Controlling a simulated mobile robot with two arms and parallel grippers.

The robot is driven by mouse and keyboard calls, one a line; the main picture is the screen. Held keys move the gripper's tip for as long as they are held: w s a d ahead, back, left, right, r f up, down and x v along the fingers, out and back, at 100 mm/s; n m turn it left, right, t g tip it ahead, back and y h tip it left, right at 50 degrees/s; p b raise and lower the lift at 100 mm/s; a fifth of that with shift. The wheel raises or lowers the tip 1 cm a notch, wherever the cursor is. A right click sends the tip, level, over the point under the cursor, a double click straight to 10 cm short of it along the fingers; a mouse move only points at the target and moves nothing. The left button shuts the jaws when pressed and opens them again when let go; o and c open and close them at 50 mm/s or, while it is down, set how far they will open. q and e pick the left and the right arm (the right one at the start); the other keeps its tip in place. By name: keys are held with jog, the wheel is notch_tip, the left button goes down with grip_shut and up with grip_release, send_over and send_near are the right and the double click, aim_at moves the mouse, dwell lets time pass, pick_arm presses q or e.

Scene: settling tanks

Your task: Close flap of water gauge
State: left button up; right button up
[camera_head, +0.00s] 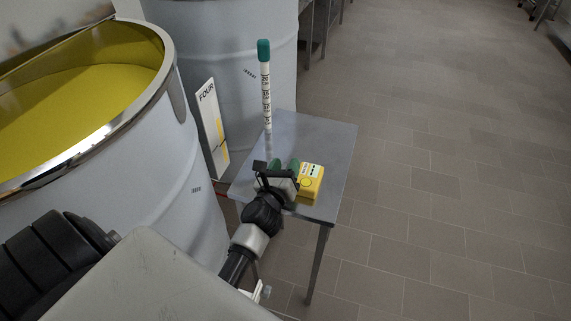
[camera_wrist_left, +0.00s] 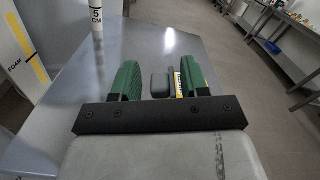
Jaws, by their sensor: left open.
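The yellow meter (camera_head: 311,183), which I take to be the water gauge, sits near the front edge of a small grey metal table (camera_head: 325,135). Its upper face has a light label and a round mark. My left gripper (camera_head: 284,166), with green fingers, is open just left of it in the head view and partly covers its left side. In the left wrist view a dark grey block (camera_wrist_left: 160,83), possibly the flap, shows between the open fingers, beside a sliver of the yellow meter (camera_wrist_left: 178,82). The flap's position cannot be made out. My right gripper is not in view.
A graduated tube with a green cap (camera_head: 265,85) stands upright at the table's back left. Large tanks (camera_head: 165,180) crowd the left, one holding yellow liquid. The tiled floor (camera_head: 450,180) on the right is clear.

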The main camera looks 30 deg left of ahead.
pick_arm(q)
jog(key=shift+w, duration=0.15)
jog(key=shift+c, duration=0.4)
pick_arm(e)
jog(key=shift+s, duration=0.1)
pick_arm(q)
jog(key=c, duration=0.7)
jog(key=shift+c, duration=0.2)
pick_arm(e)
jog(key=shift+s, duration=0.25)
pick_arm(q)
grip_shut()
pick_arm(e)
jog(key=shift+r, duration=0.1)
pick_arm(q)
jog(key=m, duration=0.1)
jog(key=d+m+p, duration=0.1)
jog(key=shift+r+m, duration=0.3)
jog(key=shift+m, duration=0.1)
jog(key=shift+w+d+r+m+p, duration=0.15)
jog(key=shift+d+m+p, duration=0.2)
jog(key=shift+m, duration=0.7)
jog(key=shift+w+d+r+m+p, duration=0.15)
jog(key=shift+d+m, duration=0.25)
jog(key=shift+m, duration=0.65)
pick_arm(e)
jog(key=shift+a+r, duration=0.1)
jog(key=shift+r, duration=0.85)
pick_arm(q)
jog(key=shift+f, duration=0.1)
